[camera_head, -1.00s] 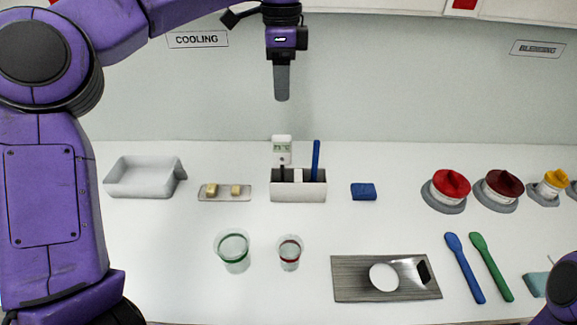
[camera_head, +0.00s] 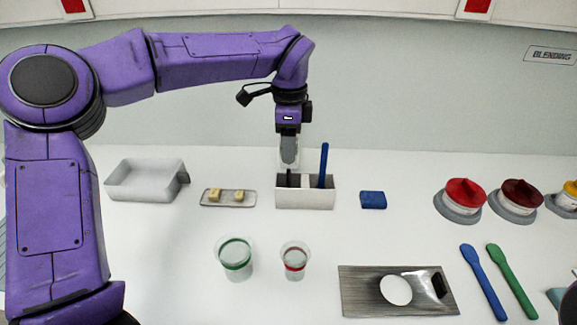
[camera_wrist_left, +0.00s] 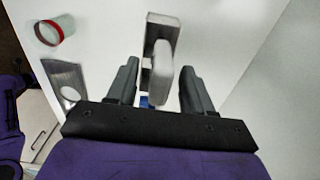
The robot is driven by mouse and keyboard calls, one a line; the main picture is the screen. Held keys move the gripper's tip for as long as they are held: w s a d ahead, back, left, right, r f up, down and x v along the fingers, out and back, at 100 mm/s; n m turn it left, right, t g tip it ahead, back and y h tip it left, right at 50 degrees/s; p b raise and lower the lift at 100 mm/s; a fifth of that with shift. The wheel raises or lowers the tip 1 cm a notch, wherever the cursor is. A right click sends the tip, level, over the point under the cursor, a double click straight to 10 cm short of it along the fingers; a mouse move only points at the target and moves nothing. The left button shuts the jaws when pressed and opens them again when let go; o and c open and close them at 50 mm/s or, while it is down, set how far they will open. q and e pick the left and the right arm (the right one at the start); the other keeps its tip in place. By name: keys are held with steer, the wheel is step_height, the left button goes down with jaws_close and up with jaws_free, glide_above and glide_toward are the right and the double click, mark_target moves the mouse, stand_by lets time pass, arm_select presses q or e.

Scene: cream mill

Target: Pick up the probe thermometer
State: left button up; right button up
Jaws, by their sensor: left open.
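The probe thermometer, white with a display in the earlier head view, stands upright in a white holder (camera_head: 318,199) at the back of the counter. In the head view it is now mostly hidden behind my left gripper (camera_head: 289,163). The left wrist view shows the white thermometer head (camera_wrist_left: 161,72) between the two spread fingers of my left gripper (camera_wrist_left: 159,70), with the holder (camera_wrist_left: 163,24) beyond. The jaws are open and not closed on it. Whether either finger touches it, I cannot tell. My right gripper is not in view.
A blue stick (camera_head: 323,165) stands in the holder, right of the thermometer. A small tray (camera_head: 228,203) and a blue block (camera_head: 373,200) flank the holder. Two cups, green-banded (camera_head: 236,260) and red-banded (camera_head: 294,262), stand in front. A grey bin (camera_head: 145,182) is left.

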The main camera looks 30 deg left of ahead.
arm_select(q)
steer(key=shift+f, duration=0.5)
jaws_close()
